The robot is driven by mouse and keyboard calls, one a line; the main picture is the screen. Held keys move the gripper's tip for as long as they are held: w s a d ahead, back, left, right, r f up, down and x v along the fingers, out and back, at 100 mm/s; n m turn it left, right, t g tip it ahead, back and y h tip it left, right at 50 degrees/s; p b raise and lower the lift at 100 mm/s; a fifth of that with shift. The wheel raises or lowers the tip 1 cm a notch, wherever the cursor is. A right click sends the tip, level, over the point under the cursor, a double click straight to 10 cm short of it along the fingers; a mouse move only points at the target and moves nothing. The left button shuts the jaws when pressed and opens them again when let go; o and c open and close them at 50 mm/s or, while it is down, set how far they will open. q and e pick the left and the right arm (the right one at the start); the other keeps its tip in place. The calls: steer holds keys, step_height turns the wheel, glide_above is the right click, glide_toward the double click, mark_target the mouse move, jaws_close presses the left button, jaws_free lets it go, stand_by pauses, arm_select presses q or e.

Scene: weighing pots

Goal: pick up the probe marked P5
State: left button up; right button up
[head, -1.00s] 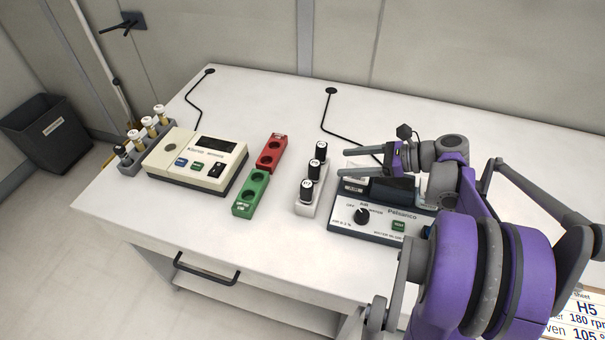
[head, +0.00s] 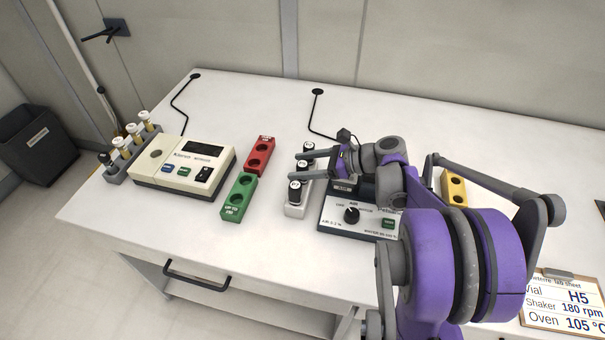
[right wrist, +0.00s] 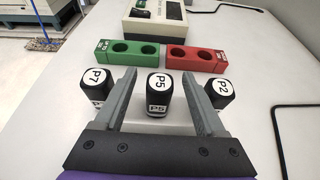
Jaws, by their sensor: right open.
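The probe marked P5 (right wrist: 159,92) is a black-capped cylinder with a white label, upright in the middle of a white rack (head: 291,210). In the right wrist view it stands between the two fingers of my open right gripper (right wrist: 160,100), with gaps on both sides. Probe P7 (right wrist: 97,85) is to its left, outside the left finger, and probe P2 (right wrist: 221,91) is to its right, outside the right finger. In the head view my right gripper (head: 310,165) is over the rack and partly covers the probes. My left gripper is not in view.
A green block (head: 239,197) and a red block (head: 259,155) with holes lie left of the rack. A cream meter (head: 184,165) is further left, beside a grey rack of vials (head: 117,172). A dark-fronted meter (head: 352,228) is close right of the rack; a yellow block (head: 454,190) is beyond.

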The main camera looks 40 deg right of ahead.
steer(key=shift+c, duration=0.3)
jaws_close()
